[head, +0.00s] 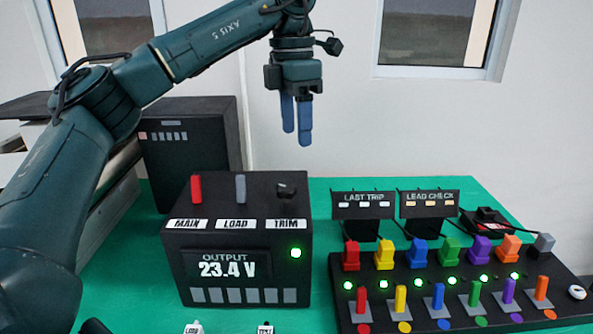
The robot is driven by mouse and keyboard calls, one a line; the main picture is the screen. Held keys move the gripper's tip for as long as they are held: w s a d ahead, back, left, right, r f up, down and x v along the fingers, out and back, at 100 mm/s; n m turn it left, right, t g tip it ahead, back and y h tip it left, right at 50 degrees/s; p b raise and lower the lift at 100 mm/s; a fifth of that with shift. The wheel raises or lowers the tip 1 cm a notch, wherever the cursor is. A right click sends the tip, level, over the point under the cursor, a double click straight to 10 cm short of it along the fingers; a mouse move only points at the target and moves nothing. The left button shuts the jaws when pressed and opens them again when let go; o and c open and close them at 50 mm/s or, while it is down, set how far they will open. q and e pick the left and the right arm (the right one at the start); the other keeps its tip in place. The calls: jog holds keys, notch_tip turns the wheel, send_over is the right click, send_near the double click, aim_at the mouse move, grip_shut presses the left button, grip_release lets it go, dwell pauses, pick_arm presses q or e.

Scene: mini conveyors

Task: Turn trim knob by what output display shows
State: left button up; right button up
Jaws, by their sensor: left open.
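The black power unit (175,248) stands on the green table with its front toward me. Its output display (228,268) reads 23.4 V, and a green light (296,253) is lit to the right of it. The dark trim knob (286,190) sits on the top at the right, behind the TRIM label (283,224). My left gripper (297,137) points down with its blue fingers above and slightly right of the knob, apart from it. The fingers are a little apart with nothing between them. My right gripper is out of view.
A red lever (196,188) and a grey lever (240,188) stand left of the knob. At right, a black panel (345,310) carries several coloured plugs, switches and lit green lights. Behind it are the LAST TRIP (363,197) and LEAD CHECK (430,196) signs.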

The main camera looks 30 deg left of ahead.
pick_arm(q)
jog(key=a+r, duration=0.1)
jog(key=a, duration=0.1)
jog(key=b, duration=0.4)
send_over(286, 186)
jog(key=shift+n+y, duration=0.3)
notch_tip(286, 186, down, 8)
jog(key=shift+s+r, duration=0.1)
jog(key=shift+r, duration=0.1)
notch_tip(286, 186, down, 4)
jog(key=shift+r, duration=0.25)
jog(key=shift+f, duration=0.7)
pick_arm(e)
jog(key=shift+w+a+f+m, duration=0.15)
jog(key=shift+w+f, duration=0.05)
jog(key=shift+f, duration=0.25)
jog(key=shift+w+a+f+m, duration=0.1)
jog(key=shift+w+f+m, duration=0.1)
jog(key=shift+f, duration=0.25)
pick_arm(q)
jog(key=shift+c, duration=0.3)
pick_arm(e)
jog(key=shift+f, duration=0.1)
pick_arm(q)
jog(key=shift+c, duration=0.7)
jog(key=c, duration=0.8)
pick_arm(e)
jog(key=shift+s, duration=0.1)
